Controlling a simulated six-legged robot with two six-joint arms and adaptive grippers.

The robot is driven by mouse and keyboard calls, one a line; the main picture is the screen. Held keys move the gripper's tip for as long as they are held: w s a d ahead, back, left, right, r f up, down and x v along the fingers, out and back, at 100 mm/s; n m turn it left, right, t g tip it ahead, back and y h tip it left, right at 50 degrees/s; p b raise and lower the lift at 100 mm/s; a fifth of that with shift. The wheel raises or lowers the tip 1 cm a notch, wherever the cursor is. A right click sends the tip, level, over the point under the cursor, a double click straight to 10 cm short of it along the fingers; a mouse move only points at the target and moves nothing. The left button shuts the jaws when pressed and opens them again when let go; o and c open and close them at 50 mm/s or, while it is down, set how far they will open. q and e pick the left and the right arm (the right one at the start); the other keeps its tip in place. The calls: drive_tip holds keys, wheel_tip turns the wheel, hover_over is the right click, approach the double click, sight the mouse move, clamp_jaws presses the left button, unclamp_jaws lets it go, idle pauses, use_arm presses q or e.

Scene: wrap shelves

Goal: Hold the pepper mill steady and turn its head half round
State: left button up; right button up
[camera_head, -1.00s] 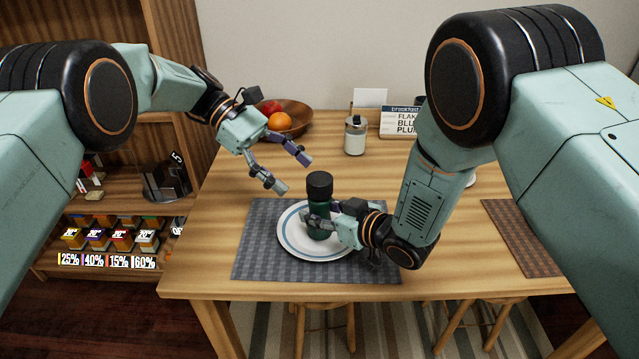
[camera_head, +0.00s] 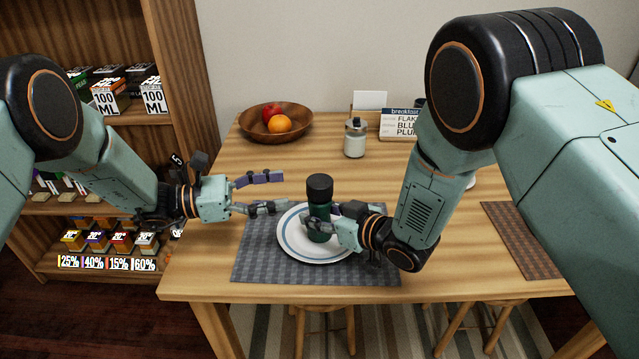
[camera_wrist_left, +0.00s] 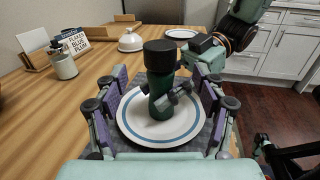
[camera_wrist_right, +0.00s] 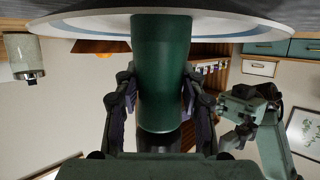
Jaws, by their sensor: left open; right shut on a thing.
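The pepper mill (camera_head: 319,196) has a dark green body and a black head. It stands upright on a white plate with blue rings (camera_head: 290,237). My right gripper (camera_head: 318,222) is shut on the green body from the right. My left gripper (camera_head: 284,192) is open, with its fingers pointing right, just left of the mill at about the height of its head. In the left wrist view the mill (camera_wrist_left: 158,80) stands ahead between the open fingers, apart from them. In the right wrist view the green body (camera_wrist_right: 161,70) is between the right fingers.
The plate lies on a grey placemat (camera_head: 255,262). Behind are a wooden fruit bowl (camera_head: 297,134), a glass jar (camera_head: 355,138) and a breakfast sign (camera_head: 400,122). A shelf (camera_head: 180,60) with small boxes stands at the left. A brown placemat (camera_head: 520,240) lies at the right.

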sight(320, 181)
use_arm(q)
drive_tip(key=x, duration=0.8)
drive_tip(key=shift+d, duration=0.4)
drive_tip(key=c, duration=1.2)
drive_tip(key=shift+g, duration=0.3)
drive_tip(key=shift+w+m+g, duration=0.15)
drive_tip(key=shift+m+g, duration=1.55)
drive_tip(key=shift+g, duration=1)
drive_tip(key=shift+m+g, duration=0.6)
